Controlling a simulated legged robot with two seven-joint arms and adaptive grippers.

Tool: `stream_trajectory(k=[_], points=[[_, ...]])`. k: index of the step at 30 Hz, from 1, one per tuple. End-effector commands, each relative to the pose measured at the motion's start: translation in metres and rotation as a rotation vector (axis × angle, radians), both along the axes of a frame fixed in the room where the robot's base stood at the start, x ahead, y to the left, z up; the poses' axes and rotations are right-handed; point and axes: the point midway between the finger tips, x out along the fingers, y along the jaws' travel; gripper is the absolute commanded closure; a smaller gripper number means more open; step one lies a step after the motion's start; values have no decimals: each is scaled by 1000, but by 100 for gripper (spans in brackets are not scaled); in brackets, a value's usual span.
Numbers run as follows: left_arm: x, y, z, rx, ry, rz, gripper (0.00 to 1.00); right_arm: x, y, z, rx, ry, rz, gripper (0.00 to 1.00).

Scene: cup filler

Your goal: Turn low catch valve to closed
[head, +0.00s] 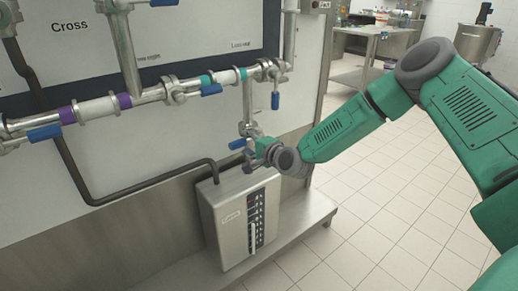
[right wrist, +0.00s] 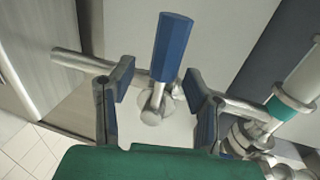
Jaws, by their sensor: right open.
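The low valve, on the vertical pipe at the right of the panel, has a blue handle (head: 238,143). In the head view this handle points left. My right gripper (head: 260,150) is at this valve and hides part of it. In the right wrist view the blue handle (right wrist: 173,48) points up, above a metal valve stem. My right gripper (right wrist: 157,82) is open there, with one finger on each side of the handle. I see no clear contact between fingers and handle. My left gripper is not in view.
A horizontal pipe (head: 150,96) with several other blue handles runs above. A grey metal box (head: 221,222) stands below the low valve on a steel ledge (head: 308,218). A black hose (head: 135,188) runs to the box. The tiled floor (head: 400,190) at right is open.

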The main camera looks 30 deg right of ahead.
Motion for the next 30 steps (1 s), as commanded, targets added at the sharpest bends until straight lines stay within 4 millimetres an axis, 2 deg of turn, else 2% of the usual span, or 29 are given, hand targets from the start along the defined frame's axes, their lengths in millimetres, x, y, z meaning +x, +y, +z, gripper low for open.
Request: stream_trajectory(k=[9,15,20,30], points=[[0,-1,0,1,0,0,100,-66,-9,12,8,2,-4,56],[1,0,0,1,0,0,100,-94,-12,16,5,3,-3,56],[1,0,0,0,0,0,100,-102,-12,18,5,2,-2,56],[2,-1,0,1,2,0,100,-103,-12,18,3,3,-2,56]])
